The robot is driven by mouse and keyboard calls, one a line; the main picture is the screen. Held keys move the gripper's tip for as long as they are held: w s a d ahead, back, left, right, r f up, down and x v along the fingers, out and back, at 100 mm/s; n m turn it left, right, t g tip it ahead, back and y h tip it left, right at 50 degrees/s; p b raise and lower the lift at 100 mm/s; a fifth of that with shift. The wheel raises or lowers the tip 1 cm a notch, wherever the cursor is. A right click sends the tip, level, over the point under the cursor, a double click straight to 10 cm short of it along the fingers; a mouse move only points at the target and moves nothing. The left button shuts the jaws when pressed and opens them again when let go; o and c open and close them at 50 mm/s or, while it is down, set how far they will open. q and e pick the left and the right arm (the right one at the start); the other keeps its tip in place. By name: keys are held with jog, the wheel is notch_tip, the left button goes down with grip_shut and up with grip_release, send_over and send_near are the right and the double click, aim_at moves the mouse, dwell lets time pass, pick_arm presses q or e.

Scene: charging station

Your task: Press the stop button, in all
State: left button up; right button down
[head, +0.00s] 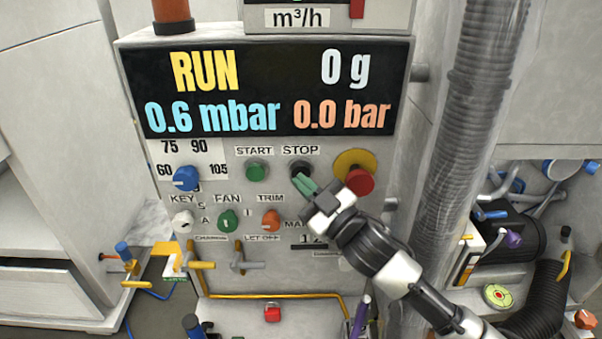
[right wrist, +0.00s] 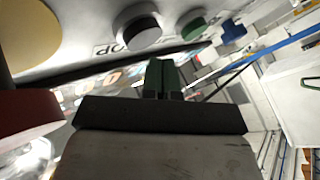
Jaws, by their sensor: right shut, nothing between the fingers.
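The stop button (head: 300,168) is a dark round button under the STOP label on the grey control panel (head: 235,285). It also shows in the right wrist view as a black button with a pale rim (right wrist: 137,27). My right gripper (head: 303,184) is shut and empty, its green fingertips just below and in front of the stop button in the head view. In the right wrist view the fingers (right wrist: 163,68) stand below and right of the button, with a gap in the picture. Whether they touch it I cannot tell. The display (head: 275,87) reads RUN. My left gripper is not in view.
The green start button (head: 256,172) is left of the stop button. A red emergency button (head: 359,181) on a yellow disc is close on the right. Blue, green and orange knobs and yellow-handled valves sit lower. A ribbed hose (head: 470,120) runs along the right.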

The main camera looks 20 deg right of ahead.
jog(key=shift+w, duration=0.1)
dwell(0.6)
jog(key=shift+w+d, duration=0.15)
jog(key=shift+w, duration=0.15)
